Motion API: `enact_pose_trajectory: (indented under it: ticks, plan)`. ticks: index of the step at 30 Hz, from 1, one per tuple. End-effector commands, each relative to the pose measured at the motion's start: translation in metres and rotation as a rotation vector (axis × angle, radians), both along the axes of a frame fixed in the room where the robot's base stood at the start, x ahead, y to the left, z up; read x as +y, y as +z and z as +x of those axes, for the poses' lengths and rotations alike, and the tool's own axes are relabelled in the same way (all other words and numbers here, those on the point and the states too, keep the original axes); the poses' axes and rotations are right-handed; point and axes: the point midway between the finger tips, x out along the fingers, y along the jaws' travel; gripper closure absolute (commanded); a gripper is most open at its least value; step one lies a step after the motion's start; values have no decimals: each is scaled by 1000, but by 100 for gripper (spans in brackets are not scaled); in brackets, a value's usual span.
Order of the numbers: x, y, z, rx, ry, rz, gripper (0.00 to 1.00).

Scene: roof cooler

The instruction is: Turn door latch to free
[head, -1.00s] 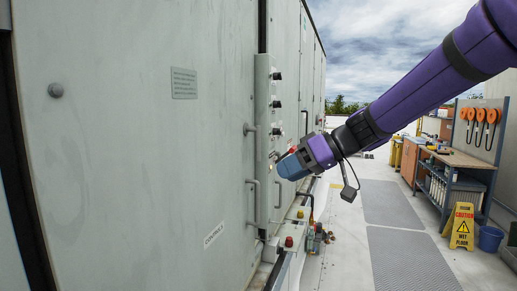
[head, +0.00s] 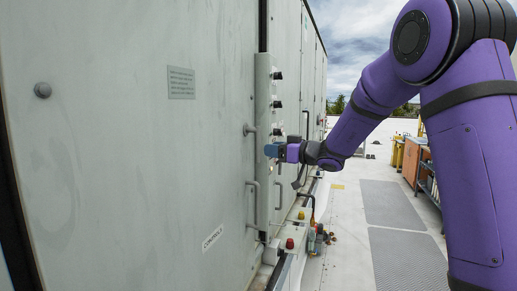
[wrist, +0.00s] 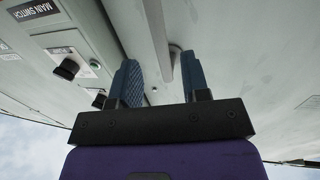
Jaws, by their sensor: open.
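The grey door (head: 130,150) of the cooler fills the left of the head view and looks closed. I cannot tell for sure which part is the latch. My gripper (head: 269,151) is at the door's right edge, between the heights of these handles. In the wrist view its two blue fingers (wrist: 160,78) are apart. A pale grey bar (wrist: 155,35) runs toward the gap between them; contact cannot be told. My gripper hides part of the panel strip in the head view.
A panel strip with black knobs (head: 277,75) runs beside the door; the wrist view shows a black knob (wrist: 66,69) left of my fingers. Red and yellow fittings (head: 290,243) sit low beside the cabinet. Grey floor mats (head: 392,205) and a workbench lie to the right.

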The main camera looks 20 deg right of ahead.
Motion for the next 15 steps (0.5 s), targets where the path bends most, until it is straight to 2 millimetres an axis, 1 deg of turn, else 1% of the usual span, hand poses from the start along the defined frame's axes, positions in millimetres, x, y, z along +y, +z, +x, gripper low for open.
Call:
enact_pose_trajectory:
  ticks: [1,7,12,15]
  plan:
    - [8,0,7,1,3,1,57]
    - [28,0,30,0,2,0,57]
    - [38,0,41,1,1,1,57]
    - [40,0,43,1,1,1,57]
